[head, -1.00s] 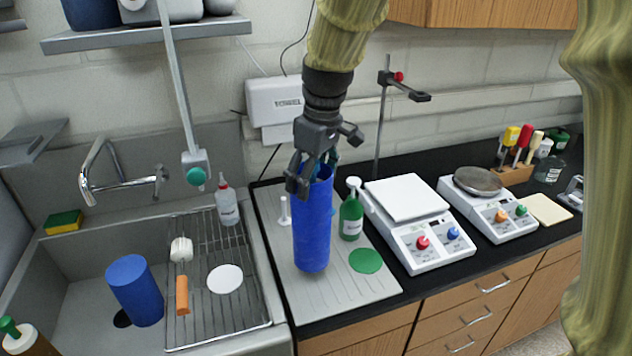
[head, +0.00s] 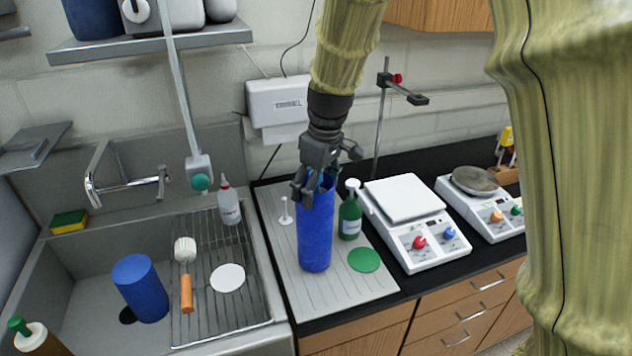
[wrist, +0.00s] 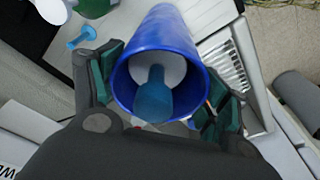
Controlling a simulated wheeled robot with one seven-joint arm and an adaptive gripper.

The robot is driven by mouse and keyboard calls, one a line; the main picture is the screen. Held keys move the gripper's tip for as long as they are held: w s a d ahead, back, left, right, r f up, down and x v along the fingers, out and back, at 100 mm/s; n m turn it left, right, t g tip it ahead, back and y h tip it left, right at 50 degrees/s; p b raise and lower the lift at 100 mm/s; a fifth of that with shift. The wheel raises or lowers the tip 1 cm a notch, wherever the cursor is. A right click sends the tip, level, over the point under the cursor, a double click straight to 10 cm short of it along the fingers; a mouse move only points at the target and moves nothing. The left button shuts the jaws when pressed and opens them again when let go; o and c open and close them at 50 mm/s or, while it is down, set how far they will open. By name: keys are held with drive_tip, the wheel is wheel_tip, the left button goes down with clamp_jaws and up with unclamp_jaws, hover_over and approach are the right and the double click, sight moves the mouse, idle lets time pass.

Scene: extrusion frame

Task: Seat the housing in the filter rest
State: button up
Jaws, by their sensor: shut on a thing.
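A tall blue cylindrical housing (head: 315,235) stands upright over the grey ribbed drainboard; I cannot tell whether its bottom touches the board. My gripper (head: 317,188) is shut on its upper rim from above. In the wrist view the housing's open end (wrist: 127,92) faces the camera between the two fingers (wrist: 160,105). A blue, rounded piece (wrist: 154,97) and a pale disc show inside it. A second blue cylinder (head: 140,288) leans in the sink. I cannot tell which thing is the filter rest; the housing may hide it.
A green pump bottle (head: 350,218) stands close right of the housing, with a green disc (head: 364,260) in front. A small white peg stand (head: 286,212) is close left. A white scale (head: 415,245) is farther right. A wire rack (head: 205,310) lies over the sink.

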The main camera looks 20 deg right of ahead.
drive_tip(key=shift+f, duration=0.15)
drive_tip(key=o, duration=1.8)
drive_tip(key=shift+s, duration=0.1)
drive_tip(key=shift+f+b, duration=0.2)
drive_tip(key=shift+b, duration=0.3)
